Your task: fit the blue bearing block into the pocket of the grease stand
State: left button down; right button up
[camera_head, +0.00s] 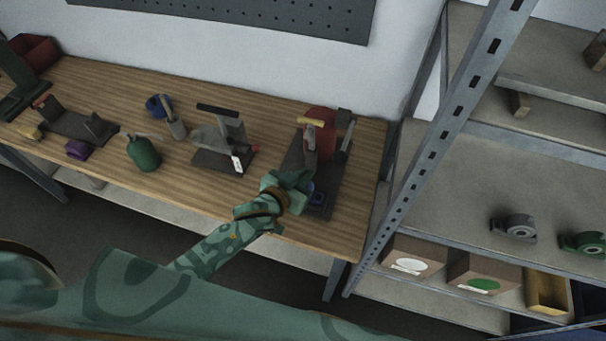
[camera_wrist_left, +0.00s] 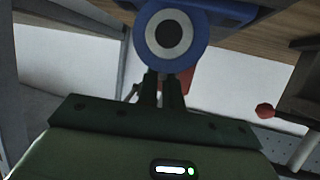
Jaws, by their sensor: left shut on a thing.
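The blue bearing block (camera_head: 318,195) is at the front of a dark base plate at the right end of the bench. In the left wrist view the block (camera_wrist_left: 201,38) shows a round blue face with a pale ring and dark bore. My left gripper (camera_head: 300,187) is shut on it, fingers at its lower edge. The likely grease stand is this dark plate (camera_head: 333,178) with a red container (camera_head: 321,128) at the back. The pocket is hidden, so I cannot tell whether the block is in it. My right gripper is out of view.
A press-like fixture (camera_head: 226,141) with a tag stands left of the gripper. Further left are a green bottle (camera_head: 143,153), a purple block (camera_head: 77,149) and another dark fixture (camera_head: 67,124). A metal shelf upright (camera_head: 445,125) stands close right of the bench.

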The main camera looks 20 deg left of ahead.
pick_arm(q)
jog(key=shift+f, duration=0.15)
jog(key=c, duration=1.5)
grip_release()
jog(key=shift+s, duration=0.1)
jog(key=p+v, duration=0.2)
jog(key=v, duration=1.4)
jog(key=shift+s, duration=0.1)
